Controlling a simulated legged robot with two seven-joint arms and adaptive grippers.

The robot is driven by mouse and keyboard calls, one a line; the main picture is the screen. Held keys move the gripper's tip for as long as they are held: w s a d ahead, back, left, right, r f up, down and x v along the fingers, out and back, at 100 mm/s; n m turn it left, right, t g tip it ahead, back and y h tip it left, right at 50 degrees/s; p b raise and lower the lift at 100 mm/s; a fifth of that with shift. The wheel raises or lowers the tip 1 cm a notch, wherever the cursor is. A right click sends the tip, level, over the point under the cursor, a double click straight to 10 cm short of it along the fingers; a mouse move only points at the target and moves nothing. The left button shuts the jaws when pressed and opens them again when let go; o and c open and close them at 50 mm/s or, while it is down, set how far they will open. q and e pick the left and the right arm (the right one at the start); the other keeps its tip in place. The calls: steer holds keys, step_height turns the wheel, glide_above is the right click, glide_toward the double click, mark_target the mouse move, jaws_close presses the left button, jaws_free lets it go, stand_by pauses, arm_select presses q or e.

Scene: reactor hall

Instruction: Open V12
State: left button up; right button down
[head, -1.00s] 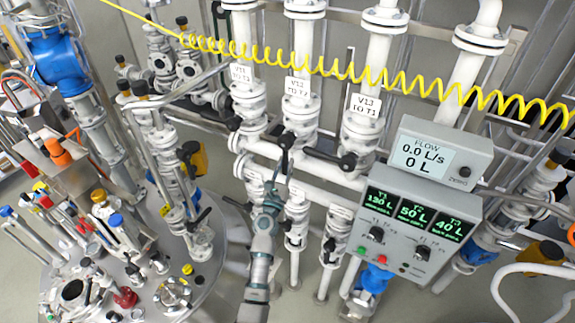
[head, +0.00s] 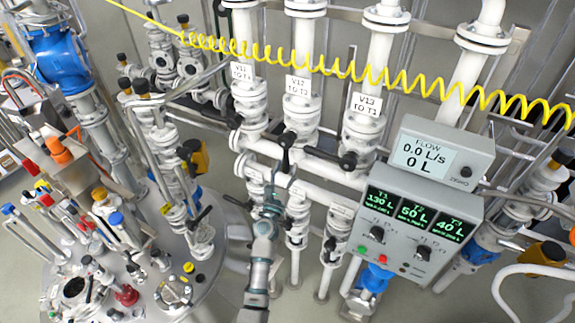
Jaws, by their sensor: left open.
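Valve V12 carries a white tag (head: 298,87) reading "V12 TO T2" on the middle of three white vertical pipes. Its black lever handle (head: 286,142) shows below the tag, with its lower end pointing down toward my gripper. My left gripper (head: 281,176) is open, just below the handle, with its arm coming up from the bottom centre. The fingertips are close to the handle's lower end; I cannot tell whether they touch it. My right gripper is not in view.
Valves V11 (head: 242,72) and V13 (head: 365,105) flank V12. The V13 lever (head: 347,160) lies close on the right. A yellow coiled hose (head: 330,68) crosses above. The flow display (head: 424,158) reads 0.0 L/s and 0 L. The tank panel (head: 412,222) stands at right.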

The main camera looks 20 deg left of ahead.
arm_select(q)
steer(key=v, duration=1)
steer(key=shift+f, duration=0.2)
